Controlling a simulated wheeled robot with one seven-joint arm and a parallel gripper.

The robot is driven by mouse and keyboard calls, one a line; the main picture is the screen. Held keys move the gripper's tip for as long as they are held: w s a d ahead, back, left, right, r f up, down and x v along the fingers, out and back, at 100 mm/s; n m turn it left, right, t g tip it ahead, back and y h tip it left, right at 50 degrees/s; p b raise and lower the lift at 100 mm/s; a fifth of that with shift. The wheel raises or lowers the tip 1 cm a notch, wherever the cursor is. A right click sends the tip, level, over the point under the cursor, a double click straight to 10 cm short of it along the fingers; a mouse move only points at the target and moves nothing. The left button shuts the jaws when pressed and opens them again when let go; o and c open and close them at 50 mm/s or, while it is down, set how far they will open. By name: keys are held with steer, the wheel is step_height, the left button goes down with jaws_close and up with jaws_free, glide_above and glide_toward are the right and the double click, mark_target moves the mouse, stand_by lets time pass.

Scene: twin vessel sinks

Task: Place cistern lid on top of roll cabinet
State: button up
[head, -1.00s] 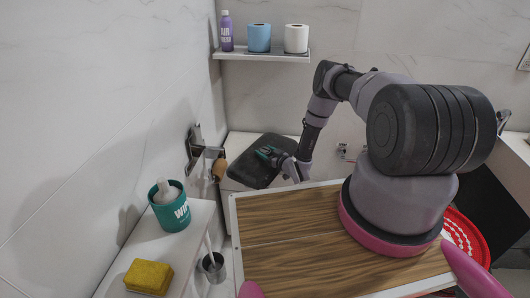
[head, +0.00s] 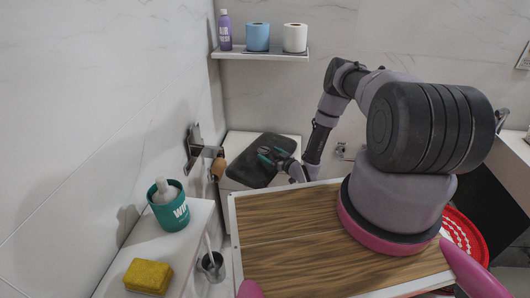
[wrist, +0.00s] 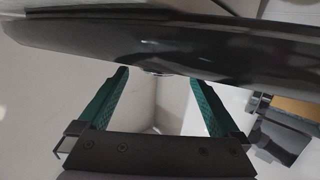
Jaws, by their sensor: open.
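The cistern lid, a black slab with rounded corners (head: 252,172), lies askew on top of a white box-like unit (head: 292,143) in the corner. I cannot tell whether this unit is the roll cabinet. In the wrist view the lid (wrist: 160,43) crosses the upper part as a dark glossy band. My gripper (head: 271,156) is open at the lid's right side, its teal fingers spread. In the wrist view my gripper (wrist: 160,78) has a pale gap between its fingers and no lid clamped there. The fingertips end at the lid's near edge; contact is unclear.
A metal wall holder (head: 200,150) with a brown end sits just left of the lid. A shelf (head: 260,55) above carries two rolls and a purple bottle. At left, a white ledge (head: 203,215) bears a teal pot (head: 171,207) and a yellow sponge (head: 148,276).

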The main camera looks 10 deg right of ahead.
steer(key=v, duration=0.7)
steer(key=shift+s, duration=0.25)
steer(key=shift+d, duration=0.1)
